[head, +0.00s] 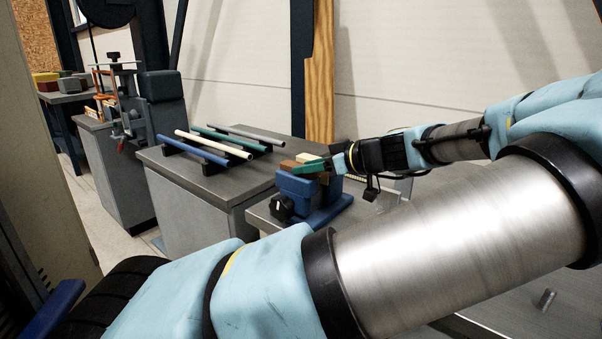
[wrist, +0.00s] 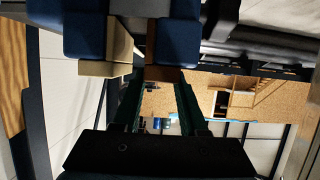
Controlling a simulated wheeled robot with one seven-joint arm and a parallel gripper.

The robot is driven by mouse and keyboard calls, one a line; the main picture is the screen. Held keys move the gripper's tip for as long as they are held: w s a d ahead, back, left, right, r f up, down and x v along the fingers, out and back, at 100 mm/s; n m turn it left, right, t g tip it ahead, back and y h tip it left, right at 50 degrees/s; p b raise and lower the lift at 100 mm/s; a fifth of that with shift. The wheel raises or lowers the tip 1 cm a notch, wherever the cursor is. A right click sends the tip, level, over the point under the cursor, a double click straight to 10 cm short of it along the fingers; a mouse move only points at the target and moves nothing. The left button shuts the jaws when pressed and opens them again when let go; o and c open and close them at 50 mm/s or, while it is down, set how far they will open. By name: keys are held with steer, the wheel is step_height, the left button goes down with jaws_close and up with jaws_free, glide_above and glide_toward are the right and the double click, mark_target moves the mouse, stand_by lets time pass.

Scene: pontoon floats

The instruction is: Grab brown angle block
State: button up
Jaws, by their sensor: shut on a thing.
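The brown angle block (wrist: 163,74) shows between the fingertips of my gripper (wrist: 160,88) in the wrist view. A blue part (wrist: 172,42) lies right against it. In the head view, a brown block surface (head: 289,165) shows at the green fingers of my gripper (head: 312,167), on top of a blue fixture (head: 298,190) with a black knob. My gripper is shut on the brown angle block; the fingers partly hide it in the head view. A cream block (wrist: 104,68) sits beside it, apart from the fingers, and also shows behind them in the head view (head: 305,158).
A grey cabinet (head: 190,180) left of the fixture carries several coloured rods (head: 205,145) on black rests. A machine (head: 160,100) stands farther left, with a bench of coloured blocks (head: 62,80) behind. A wooden post (head: 319,80) rises by the wall. A small metal cylinder (head: 546,298) stands at lower right.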

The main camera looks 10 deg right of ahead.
jaws_close()
steer(key=shift+r, duration=0.1)
